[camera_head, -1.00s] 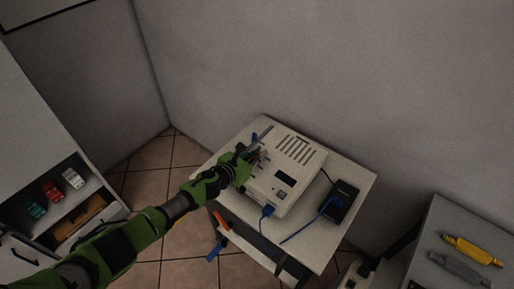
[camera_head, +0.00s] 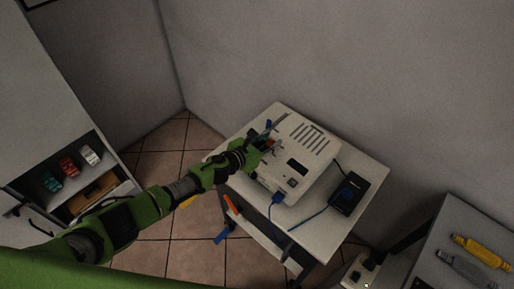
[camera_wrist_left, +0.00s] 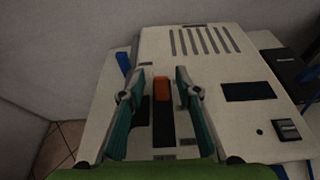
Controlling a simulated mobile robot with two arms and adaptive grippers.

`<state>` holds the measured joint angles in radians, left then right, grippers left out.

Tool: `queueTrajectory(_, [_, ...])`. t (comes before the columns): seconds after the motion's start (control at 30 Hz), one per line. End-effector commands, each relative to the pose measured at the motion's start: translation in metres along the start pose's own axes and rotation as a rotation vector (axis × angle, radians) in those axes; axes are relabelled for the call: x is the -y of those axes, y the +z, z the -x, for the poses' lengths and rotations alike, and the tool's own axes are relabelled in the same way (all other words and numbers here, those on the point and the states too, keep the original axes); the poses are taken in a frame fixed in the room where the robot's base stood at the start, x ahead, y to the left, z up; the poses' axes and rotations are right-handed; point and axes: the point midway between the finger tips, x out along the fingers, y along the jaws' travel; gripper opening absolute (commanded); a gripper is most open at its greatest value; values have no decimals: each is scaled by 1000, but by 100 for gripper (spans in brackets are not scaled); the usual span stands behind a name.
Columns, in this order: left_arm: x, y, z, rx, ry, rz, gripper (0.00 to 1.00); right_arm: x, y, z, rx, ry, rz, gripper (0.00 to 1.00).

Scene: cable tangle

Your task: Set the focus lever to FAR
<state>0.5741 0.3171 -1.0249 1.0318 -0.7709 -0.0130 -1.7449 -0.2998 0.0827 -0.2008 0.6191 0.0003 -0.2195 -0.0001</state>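A white box-shaped device (camera_head: 318,164) with vent slots lies on a small white table; its top fills much of the left wrist view (camera_wrist_left: 213,72). An orange lever (camera_wrist_left: 161,90) stands at the upper end of a dark slot in its top, which I take as the focus lever. My left gripper (camera_wrist_left: 162,80) is open, with one teal finger on each side of the lever and visible gaps between. In the head view the gripper (camera_head: 267,143) is over the device's left side. Small labels near the slot are unreadable. My right gripper is not in view.
A blue plug (camera_head: 277,199) sits at the device's front, and a black box (camera_head: 350,193) with a blue cable lies to its right. The white table (camera_head: 365,220) has bare room at front right. A shelf (camera_head: 130,188) stands left, a grey surface (camera_head: 440,220) right.

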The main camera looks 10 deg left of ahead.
Motion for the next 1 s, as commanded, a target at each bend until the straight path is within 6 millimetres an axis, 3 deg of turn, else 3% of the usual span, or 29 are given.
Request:
queueTrajectory(0.6, [2,-3,94,-4,-3,2,31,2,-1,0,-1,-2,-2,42])
queueTrajectory(1.0, [2,-3,106,-4,-4,3,31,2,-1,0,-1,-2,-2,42])
